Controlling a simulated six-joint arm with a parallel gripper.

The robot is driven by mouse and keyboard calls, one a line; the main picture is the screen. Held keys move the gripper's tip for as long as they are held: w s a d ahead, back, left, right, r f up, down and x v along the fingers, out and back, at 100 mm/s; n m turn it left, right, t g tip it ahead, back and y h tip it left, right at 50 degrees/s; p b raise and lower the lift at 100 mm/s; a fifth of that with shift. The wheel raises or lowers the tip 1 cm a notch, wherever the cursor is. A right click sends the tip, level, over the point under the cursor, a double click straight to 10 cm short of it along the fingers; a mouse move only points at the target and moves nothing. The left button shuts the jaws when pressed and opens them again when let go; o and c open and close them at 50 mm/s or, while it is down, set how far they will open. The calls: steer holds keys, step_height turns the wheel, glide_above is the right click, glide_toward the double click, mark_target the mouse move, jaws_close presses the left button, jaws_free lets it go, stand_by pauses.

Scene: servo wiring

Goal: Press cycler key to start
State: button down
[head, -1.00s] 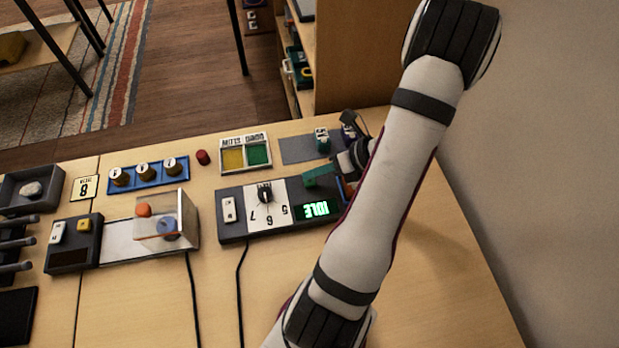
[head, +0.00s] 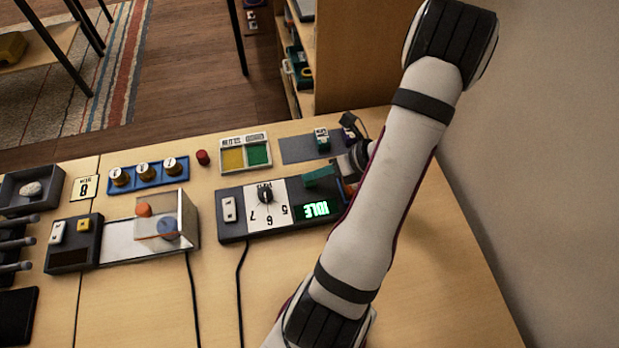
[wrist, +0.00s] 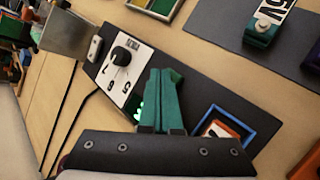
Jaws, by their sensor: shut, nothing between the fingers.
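The cycler (head: 232,231) is a long dark box with a white dial panel, a black knob (head: 265,194) and a green display (head: 317,209) reading IDLE, upside down in the head view. A white key (head: 229,209) sits at its left end; the key also shows in the wrist view (wrist: 95,48), towards the upper left. My gripper (head: 318,178) has green fingers, shut together and empty, above the cycler's right part near the display. In the wrist view the fingers (wrist: 162,75) partly cover the display. The key is well to the left of the fingers.
A blue-edged bay (wrist: 247,122) with an orange part lies right of the fingers. Behind the cycler are a yellow-and-green tray (head: 245,139) and a grey mat (head: 294,149). A clear-covered fixture (head: 185,212) stands to the left. Black cables run across the table front.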

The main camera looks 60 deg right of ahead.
mark_target(314, 182)
steer(key=shift+f, duration=0.5)
stand_by(0.5)
steer(key=shift+r, duration=0.95)
steer(key=shift+r, duration=2.5)
